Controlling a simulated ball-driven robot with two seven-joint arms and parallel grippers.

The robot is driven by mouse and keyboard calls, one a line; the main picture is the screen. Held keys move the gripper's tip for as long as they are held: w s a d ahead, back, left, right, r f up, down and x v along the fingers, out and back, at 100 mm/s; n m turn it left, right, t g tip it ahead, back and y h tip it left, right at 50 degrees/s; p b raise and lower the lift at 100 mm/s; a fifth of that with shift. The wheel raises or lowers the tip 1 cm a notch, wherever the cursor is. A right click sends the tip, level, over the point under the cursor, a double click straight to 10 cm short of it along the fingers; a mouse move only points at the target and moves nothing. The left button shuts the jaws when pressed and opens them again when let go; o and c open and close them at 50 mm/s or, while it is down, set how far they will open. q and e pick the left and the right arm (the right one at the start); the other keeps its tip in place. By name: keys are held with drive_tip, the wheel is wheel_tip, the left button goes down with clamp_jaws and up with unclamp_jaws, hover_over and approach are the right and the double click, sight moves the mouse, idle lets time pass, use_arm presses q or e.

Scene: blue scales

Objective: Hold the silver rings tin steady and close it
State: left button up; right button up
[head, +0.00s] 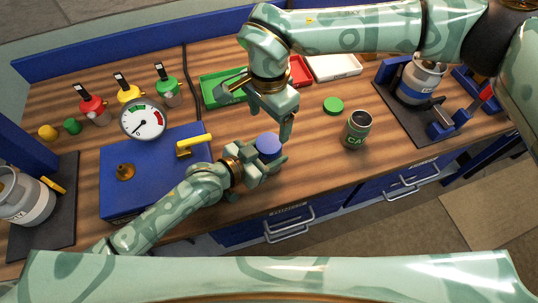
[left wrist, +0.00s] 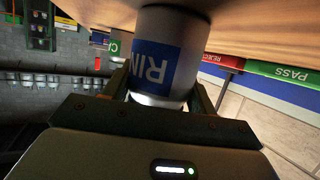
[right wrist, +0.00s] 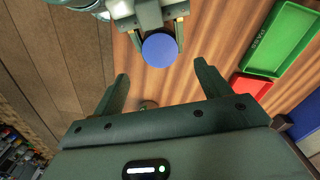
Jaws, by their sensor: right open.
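The silver rings tin (left wrist: 160,55) stands upright on the wooden bench, its blue label partly reading "RIN" in the left wrist view. A blue lid (head: 268,145) lies on top of it and also shows in the right wrist view (right wrist: 160,50). I cannot tell how tightly it sits. My left gripper (head: 264,163) is shut on the tin's body, one finger on each side, and shows in the right wrist view too (right wrist: 160,28). My right gripper (head: 268,108) is open and empty, pointing down above and beside the tin, apart from the lid.
An open green-labelled tin (head: 356,130) stands to the right, with a green lid (head: 333,106) lying behind it. A blue box with a gauge (head: 144,119) and a yellow handle is at left. Green (head: 222,90) and red trays (head: 300,71) lie behind my right gripper.

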sight(269, 143)
drive_tip(key=shift+f, duration=0.1)
idle(0.5)
drive_tip(key=shift+f, duration=3.9)
drive_tip(key=c, duration=1.1)
drive_tip(key=shift+o, duration=0.2)
drive_tip(key=m, duration=0.9)
drive_tip(key=shift+m, duration=0.4)
